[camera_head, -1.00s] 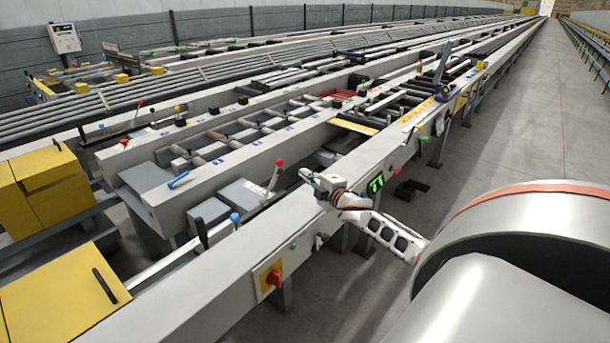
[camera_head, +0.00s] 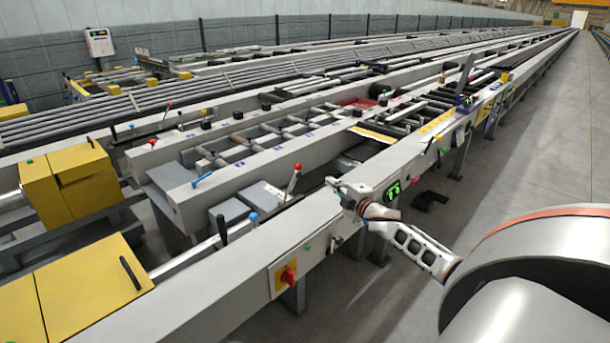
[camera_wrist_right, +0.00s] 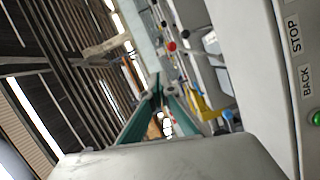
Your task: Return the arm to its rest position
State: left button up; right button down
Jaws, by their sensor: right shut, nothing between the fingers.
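My right arm, white and grey, comes in from the lower right in the head view. Its gripper (camera_head: 333,183) is over the near grey rail of the runout table (camera_head: 225,272), close to the green-lit display. In the right wrist view the teal fingers (camera_wrist_right: 157,92) meet at their tips with nothing between them, so it is shut and empty. A grey panel edge with STOP and BACK labels (camera_wrist_right: 296,52) lies to the right of the fingers there. My left gripper is in neither view.
A red-handled lever (camera_head: 293,182) and a blue-knobbed lever (camera_head: 253,219) rise from the table near the gripper. A red rotary switch (camera_head: 289,276) on a yellow plate sits on the near side. Yellow boxes (camera_head: 75,180) stand left. The aisle floor (camera_head: 530,150) at right is clear.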

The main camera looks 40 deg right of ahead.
jog(key=s+a+f+m+g+y, duration=0.1)
jog(key=s+a+f+m+g, duration=0.1)
jog(key=s+a+f, duration=0.7)
jog(key=s+a+f+m+g+y, duration=0.15)
jog(key=s+a+f, duration=0.35)
jog(key=a+f, duration=0.75)
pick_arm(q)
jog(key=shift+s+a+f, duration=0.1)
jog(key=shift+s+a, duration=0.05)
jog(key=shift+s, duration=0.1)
pick_arm(e)
jog(key=s+a+f+m+g+y, duration=0.1)
jog(key=s+a+f+m, duration=0.1)
jog(key=s+a, duration=0.7)
jog(key=s+a+f+m+g+y, duration=0.1)
jog(key=s+a+f+m+g, duration=0.1)
jog(key=s+a, duration=0.8)
jog(key=shift+s+a+f+m, duration=0.3)
jog(key=shift+a+f+m, duration=0.3)
jog(key=shift+a+m, duration=0.5)
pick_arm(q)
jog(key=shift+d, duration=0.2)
pick_arm(e)
jog(key=shift+y, duration=0.25)
